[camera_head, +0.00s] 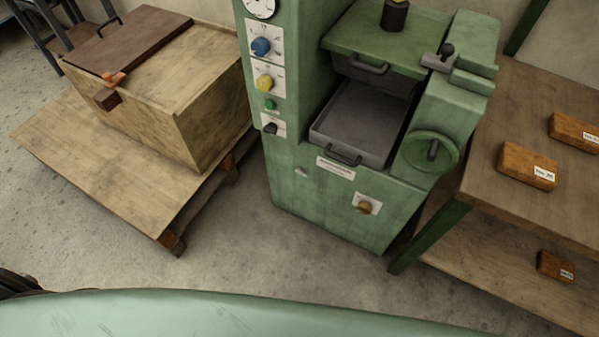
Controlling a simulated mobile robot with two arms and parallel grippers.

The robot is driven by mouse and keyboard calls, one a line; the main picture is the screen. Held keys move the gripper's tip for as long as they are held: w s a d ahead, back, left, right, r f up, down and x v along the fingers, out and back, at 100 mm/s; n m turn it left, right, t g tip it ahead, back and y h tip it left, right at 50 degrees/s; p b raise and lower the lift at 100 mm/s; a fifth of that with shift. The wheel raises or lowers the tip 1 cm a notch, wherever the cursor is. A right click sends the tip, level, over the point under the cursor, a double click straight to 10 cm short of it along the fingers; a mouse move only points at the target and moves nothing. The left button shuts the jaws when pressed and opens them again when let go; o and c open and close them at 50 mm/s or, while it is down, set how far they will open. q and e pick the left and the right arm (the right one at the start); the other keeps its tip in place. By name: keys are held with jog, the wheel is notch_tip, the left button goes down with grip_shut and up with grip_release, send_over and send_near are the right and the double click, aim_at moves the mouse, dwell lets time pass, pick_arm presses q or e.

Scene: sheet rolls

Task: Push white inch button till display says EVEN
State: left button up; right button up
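The green machine (290,190) stands in the middle. A small whitish button (301,171) sits on its lower front panel, left of a white label (335,167) with print too small to read. It looks like the white inch button, but I cannot read a marking on it. A round dial (260,8) is cut off at the top edge. I see no display reading EVEN. Neither of my grippers can be made out in this view, and nothing touches the button.
A wooden box (205,95) with a brown lid stands on a low wooden platform (120,170) at left. A wooden shelf table (500,110) with several labelled brown blocks stands at right. The machine has a grey tray (365,120) and a handwheel (418,165). Concrete floor (240,245) is clear in front.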

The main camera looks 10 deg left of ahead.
pick_arm(q)
grip_shut()
jog(key=shift+a, duration=0.1)
dwell(1.7)
